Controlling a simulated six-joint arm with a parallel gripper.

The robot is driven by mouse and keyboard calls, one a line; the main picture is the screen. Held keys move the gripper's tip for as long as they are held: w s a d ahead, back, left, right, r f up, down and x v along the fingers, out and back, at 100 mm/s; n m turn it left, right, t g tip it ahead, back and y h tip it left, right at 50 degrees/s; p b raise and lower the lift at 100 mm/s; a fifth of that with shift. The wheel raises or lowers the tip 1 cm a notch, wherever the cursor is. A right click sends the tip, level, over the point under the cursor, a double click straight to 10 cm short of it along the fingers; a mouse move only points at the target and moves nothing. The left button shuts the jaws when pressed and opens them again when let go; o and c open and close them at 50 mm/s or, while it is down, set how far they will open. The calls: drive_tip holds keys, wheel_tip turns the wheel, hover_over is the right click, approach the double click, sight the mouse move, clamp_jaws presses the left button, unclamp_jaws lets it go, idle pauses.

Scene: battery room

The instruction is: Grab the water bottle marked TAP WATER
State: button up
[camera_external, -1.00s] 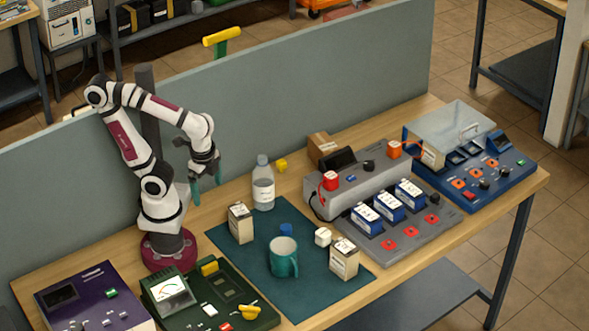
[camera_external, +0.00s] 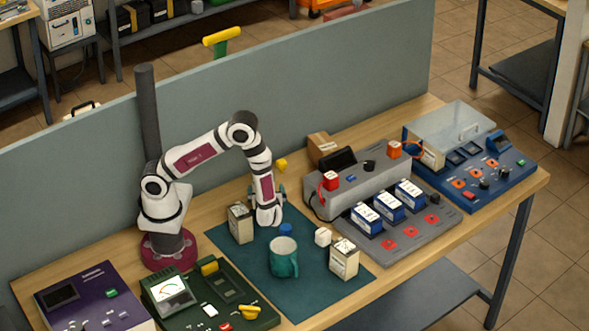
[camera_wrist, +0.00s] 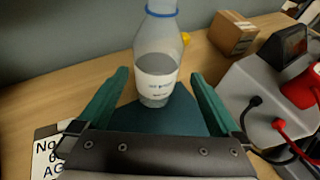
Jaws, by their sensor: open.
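The water bottle (camera_wrist: 157,60) is clear, with a blue ring near its neck and a white label whose print is too blurred to read for certain. It stands upright in the wrist view, between and just beyond my two green fingers. My gripper (camera_wrist: 160,74) is open, with a finger on either side of the bottle's lower part and no clear contact. In the external view my forearm and wrist hide the bottle, and only bits of my gripper (camera_external: 266,189) show.
A small labelled box (camera_external: 240,223) stands close left of my gripper. A green mug (camera_external: 284,257), a blue cap (camera_external: 286,229) and another box (camera_external: 344,259) are on the dark mat (camera_external: 310,296). A grey device (camera_wrist: 262,100) with cables stands at right. The partition (camera_external: 330,90) runs behind.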

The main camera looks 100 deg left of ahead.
drive_tip(key=x, duration=0.9)
drive_tip(key=shift+s, duration=0.3)
drive_tip(key=c, duration=1.5)
